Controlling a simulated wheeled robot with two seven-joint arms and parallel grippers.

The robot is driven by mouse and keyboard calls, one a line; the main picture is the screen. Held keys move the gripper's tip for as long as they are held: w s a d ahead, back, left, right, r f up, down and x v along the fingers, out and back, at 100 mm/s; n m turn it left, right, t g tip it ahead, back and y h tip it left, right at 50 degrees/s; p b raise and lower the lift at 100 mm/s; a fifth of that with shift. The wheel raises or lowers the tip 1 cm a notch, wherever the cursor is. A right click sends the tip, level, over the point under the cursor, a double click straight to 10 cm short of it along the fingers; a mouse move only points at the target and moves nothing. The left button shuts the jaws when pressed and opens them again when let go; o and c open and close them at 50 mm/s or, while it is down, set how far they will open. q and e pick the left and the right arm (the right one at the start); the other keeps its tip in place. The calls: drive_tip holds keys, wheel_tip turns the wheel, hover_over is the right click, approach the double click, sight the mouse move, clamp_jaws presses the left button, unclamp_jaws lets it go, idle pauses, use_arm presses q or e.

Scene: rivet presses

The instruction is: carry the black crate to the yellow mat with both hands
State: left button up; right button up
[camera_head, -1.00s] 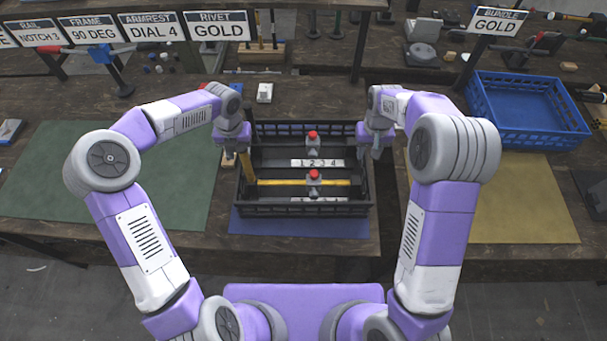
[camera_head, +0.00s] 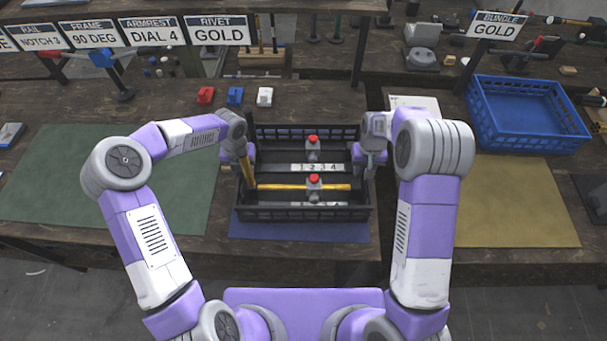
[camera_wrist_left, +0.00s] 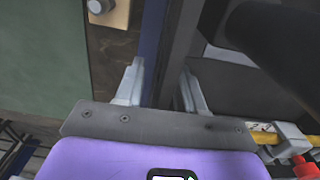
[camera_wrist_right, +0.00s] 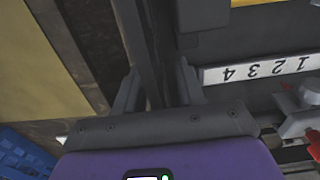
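The black crate (camera_head: 303,213) stands on the blue mat (camera_head: 299,232) in the middle of the head view. Inside it are two grey fixtures with red knobs, a yellow bar (camera_head: 290,187) and a white strip marked 1 2 3 4. My left gripper (camera_wrist_left: 160,85) is at the crate's left side, open, its fingers either side of the wall. My right gripper (camera_wrist_right: 157,88) is at the right side, open, its fingers also straddling the wall. The fingers look apart from the wall's faces. The yellow mat (camera_head: 520,205) lies bare to the right, partly behind my right arm.
A blue crate (camera_head: 525,145) stands just behind the yellow mat. A green mat (camera_head: 60,180) lies at the left. Red, blue and white small blocks (camera_head: 235,96) sit behind the black crate. Sign stands (camera_head: 216,28) line the back. A dark gap separates the tables behind.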

use_arm(q)
drive_tip(key=shift+f, duration=0.15)
use_arm(e)
drive_tip(key=shift+f, duration=0.15)
use_arm(q)
drive_tip(key=shift+c, duration=0.3)
use_arm(e)
drive_tip(key=shift+c, duration=0.3)
use_arm(q)
clamp_jaws()
use_arm(e)
clamp_jaws()
